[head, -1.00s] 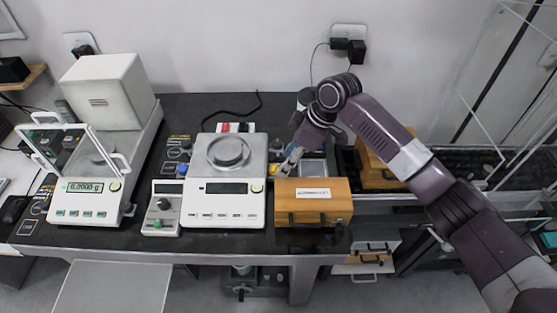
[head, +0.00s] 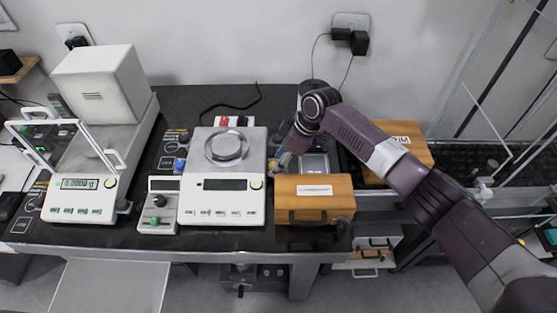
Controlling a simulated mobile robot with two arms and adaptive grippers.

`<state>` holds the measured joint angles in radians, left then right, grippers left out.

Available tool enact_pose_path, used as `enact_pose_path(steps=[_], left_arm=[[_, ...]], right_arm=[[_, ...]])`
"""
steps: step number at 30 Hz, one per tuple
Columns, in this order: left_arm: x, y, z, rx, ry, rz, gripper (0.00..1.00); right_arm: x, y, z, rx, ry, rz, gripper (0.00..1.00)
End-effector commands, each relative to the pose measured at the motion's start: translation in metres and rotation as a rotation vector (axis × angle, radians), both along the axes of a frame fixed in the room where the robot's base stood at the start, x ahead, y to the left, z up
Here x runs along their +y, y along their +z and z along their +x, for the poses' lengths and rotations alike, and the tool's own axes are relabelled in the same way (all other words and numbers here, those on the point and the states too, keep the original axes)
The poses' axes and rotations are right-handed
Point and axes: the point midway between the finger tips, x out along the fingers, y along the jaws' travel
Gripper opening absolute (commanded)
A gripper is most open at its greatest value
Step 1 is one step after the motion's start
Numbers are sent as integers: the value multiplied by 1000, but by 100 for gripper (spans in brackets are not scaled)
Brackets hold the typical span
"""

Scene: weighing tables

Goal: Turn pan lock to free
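The middle balance (head: 222,203) has a round metal pan (head: 226,146) on top and a dark display. A small yellow knob (head: 272,167) shows at its right edge; I cannot tell whether it is the pan lock or read its setting. My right gripper (head: 278,163) is at that knob, just right of the balance. Its fingers are small and partly hidden, so I cannot see if they touch the knob or how far apart they are. A blue knob (head: 180,164) sits left of the balance. A control box (head: 159,205) has a black knob and a green one. My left gripper is not in view.
A wooden case (head: 313,198) stands in front of my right gripper, with a grey tray (head: 315,165) behind it. Another wooden case (head: 404,150) is to the right, beside my arm. A draft-shield balance (head: 80,199) stands on the left.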

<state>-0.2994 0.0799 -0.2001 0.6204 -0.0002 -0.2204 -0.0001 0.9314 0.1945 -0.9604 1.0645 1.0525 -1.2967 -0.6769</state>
Motion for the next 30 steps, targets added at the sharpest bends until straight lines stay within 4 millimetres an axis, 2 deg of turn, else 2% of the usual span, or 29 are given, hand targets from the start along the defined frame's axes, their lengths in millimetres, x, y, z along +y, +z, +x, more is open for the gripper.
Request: enact_pose_path(steps=[5, 16, 25, 30], left_arm=[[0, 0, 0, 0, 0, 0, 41], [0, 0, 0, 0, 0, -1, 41], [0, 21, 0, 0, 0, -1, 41], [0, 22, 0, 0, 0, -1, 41]], right_arm=[[0, 0, 0, 0, 0, 0, 40], [0, 1, 0, -1, 0, 0, 0], [1, 5, -1, -2, -103, 0, 0], [1, 2, -1, -2, -134, 1, 0]])
